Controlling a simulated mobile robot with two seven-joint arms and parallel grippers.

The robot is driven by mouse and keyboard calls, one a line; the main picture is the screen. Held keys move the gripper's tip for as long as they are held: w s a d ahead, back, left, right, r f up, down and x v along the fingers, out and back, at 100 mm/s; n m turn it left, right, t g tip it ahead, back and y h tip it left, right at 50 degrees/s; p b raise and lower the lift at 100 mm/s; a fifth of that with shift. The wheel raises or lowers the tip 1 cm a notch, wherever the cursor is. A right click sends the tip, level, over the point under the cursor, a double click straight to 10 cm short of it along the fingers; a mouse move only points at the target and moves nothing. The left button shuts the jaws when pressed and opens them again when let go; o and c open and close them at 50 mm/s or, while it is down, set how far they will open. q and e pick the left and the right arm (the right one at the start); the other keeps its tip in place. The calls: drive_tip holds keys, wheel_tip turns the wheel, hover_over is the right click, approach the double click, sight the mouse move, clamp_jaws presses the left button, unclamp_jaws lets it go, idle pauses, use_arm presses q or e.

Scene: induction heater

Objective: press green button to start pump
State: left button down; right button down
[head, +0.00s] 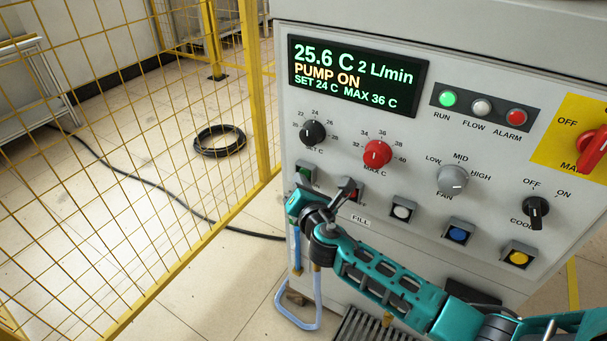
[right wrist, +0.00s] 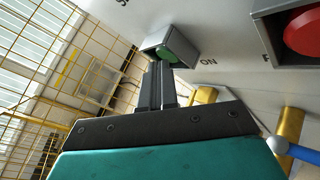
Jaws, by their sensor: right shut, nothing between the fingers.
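The green button (head: 306,174) is at the left end of the button row on the machine's front panel, in a square dark housing. It also shows in the right wrist view (right wrist: 180,51), beside the word ON. My right gripper (head: 303,188) is shut and empty, just below the green button. In the right wrist view its two fingers (right wrist: 161,66) are together, with their tips at the button's housing, overlapping the button's lower edge. I cannot tell whether they touch it. The display (head: 358,76) reads PUMP ON. My left gripper is not in view.
A red button (head: 356,194) sits right of the green one, partly hidden by a dark part of my arm. White (head: 402,212), blue (head: 458,234) and yellow (head: 519,258) buttons follow. The RUN lamp (head: 448,98) glows green. A yellow mesh fence (head: 262,100) stands left of the machine.

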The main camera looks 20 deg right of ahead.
drive_tip(key=shift+r, duration=0.1)
idle(0.4)
drive_tip(key=shift+s+a, duration=0.5)
drive_tip(key=shift+a, duration=0.05)
drive_tip(key=shift+a, duration=0.1)
drive_tip(key=shift+s+a+p, duration=0.2)
drive_tip(key=shift+s+a, duration=0.6)
drive_tip(key=shift+a, duration=0.15)
drive_tip(key=shift+s+a+p, duration=0.2)
drive_tip(key=shift+s+a, duration=0.55)
drive_tip(key=shift+a, duration=0.2)
